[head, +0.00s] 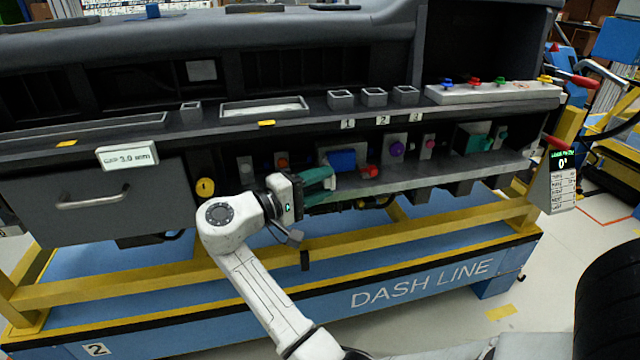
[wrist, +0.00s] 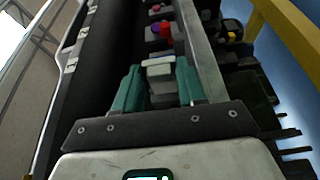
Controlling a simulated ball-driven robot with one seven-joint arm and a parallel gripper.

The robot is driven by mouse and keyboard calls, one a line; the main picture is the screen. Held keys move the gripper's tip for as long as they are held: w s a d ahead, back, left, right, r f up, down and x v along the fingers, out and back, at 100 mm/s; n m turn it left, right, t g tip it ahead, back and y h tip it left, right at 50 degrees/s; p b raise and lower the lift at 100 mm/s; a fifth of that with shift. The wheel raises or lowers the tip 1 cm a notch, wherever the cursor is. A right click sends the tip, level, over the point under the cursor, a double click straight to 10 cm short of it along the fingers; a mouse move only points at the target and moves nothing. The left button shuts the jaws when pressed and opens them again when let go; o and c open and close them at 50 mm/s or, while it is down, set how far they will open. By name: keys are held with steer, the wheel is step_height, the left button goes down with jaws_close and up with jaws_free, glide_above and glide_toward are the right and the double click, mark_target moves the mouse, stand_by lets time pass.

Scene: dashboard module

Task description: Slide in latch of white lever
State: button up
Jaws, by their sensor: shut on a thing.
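My gripper (head: 325,180) has green fingers and is at the dashboard's lower shelf, just in front of the blue block (head: 342,160). In the wrist view, my gripper (wrist: 158,77) is shut on a pale grey-white piece (wrist: 158,65), which looks like the white lever. The piece sits between the two fingertips, with its top face showing. Its latch cannot be made out in either view. In the head view the held piece is hidden behind the green fingers.
A red part (head: 369,172) sits just right of the blue block, with a purple knob (head: 396,150) beyond. The shelf edge (head: 440,180) runs below them. The yellow frame rail (head: 420,232) lies underneath. A drawer (head: 100,205) is at the left.

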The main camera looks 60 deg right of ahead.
steer(key=o, duration=0.8)
steer(key=v, duration=1)
steer(key=shift+w+a+f+p, duration=0.1)
steer(key=shift+w+a+p, duration=0.1)
steer(key=shift+a+p, duration=0.15)
